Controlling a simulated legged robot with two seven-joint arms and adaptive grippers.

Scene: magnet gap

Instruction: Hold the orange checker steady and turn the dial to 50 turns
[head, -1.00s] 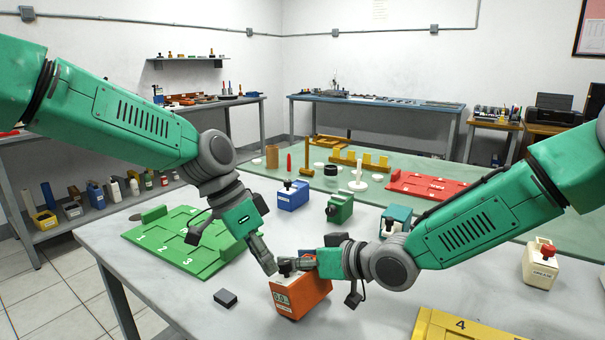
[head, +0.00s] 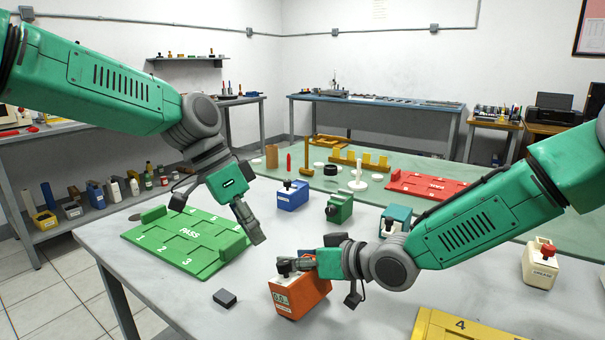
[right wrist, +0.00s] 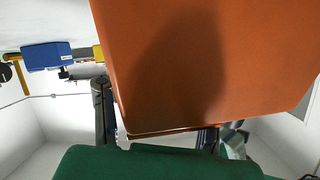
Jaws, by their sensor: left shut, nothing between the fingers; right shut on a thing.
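The orange checker (head: 309,297) stands on the grey table at front centre, with a black dial (head: 285,268) on top and a small white display on its front, too small to read surely. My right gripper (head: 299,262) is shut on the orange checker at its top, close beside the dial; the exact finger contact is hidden. In the right wrist view the checker's plain orange face (right wrist: 210,60) fills most of the upper picture. My left gripper (head: 258,240) is shut and empty, above the table, up and left of the checker and apart from it.
A green PASS tray (head: 190,250) lies at left, a small black block (head: 225,298) in front. Blue (head: 292,195), green (head: 340,208) and teal (head: 395,218) boxes stand behind.

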